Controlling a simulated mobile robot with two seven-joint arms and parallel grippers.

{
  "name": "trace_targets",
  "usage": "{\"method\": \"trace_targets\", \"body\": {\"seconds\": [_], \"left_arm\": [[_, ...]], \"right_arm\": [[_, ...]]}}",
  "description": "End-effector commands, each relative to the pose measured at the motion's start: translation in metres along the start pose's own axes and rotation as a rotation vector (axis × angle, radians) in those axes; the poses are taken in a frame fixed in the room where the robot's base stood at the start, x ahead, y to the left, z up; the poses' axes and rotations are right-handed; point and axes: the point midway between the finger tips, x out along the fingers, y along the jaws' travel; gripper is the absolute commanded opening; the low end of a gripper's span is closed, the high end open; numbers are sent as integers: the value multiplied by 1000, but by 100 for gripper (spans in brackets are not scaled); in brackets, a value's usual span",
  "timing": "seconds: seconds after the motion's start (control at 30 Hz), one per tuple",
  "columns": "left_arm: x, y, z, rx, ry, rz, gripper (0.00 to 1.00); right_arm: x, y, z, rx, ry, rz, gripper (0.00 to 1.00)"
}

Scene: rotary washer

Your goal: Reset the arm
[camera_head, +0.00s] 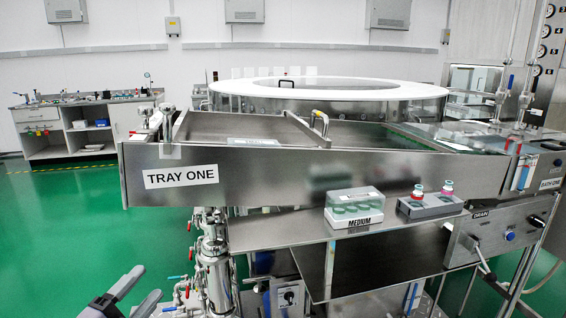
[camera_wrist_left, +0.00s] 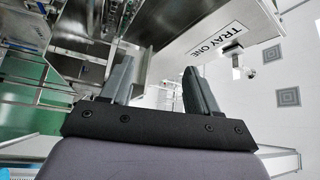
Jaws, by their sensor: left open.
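My left gripper (camera_head: 137,294) shows at the bottom left of the head view, in front of and below the steel tray labelled TRAY ONE (camera_head: 270,181). Its two fingers are apart with nothing between them. In the left wrist view the gripper (camera_wrist_left: 160,82) also shows open and empty, with the tray's labelled side (camera_wrist_left: 222,22) beyond the fingers. The gripper is clear of the tray in the head view. My right gripper is in neither view.
Pipes and valves (camera_head: 212,268) rise right of my left gripper. A DRAIN panel (camera_head: 500,232) is at the right. Green floor (camera_head: 60,240) is clear at left.

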Motion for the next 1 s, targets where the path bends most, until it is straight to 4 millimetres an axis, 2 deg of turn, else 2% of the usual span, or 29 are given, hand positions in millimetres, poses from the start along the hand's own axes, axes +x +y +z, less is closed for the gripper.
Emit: {"method": "trace_targets", "body": {"seconds": [0.03,0.2,0.3,0.43,0.53,0.67,1.0], "left_arm": [[-16,24,-5,-130,-58,37,61],[-78,101,-20,-558,-292,159,61],[-121,142,-37,-794,-444,234,61],[-173,182,-63,-1046,-622,315,61],[-202,201,-80,-1179,-724,358,61],[-222,212,-93,-1267,-794,388,61],[-225,214,-96,-1284,-807,393,61]], "right_arm": [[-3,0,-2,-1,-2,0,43],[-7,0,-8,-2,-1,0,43],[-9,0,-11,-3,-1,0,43],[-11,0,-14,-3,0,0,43],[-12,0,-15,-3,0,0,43],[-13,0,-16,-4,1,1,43],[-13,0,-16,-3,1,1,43]]}}
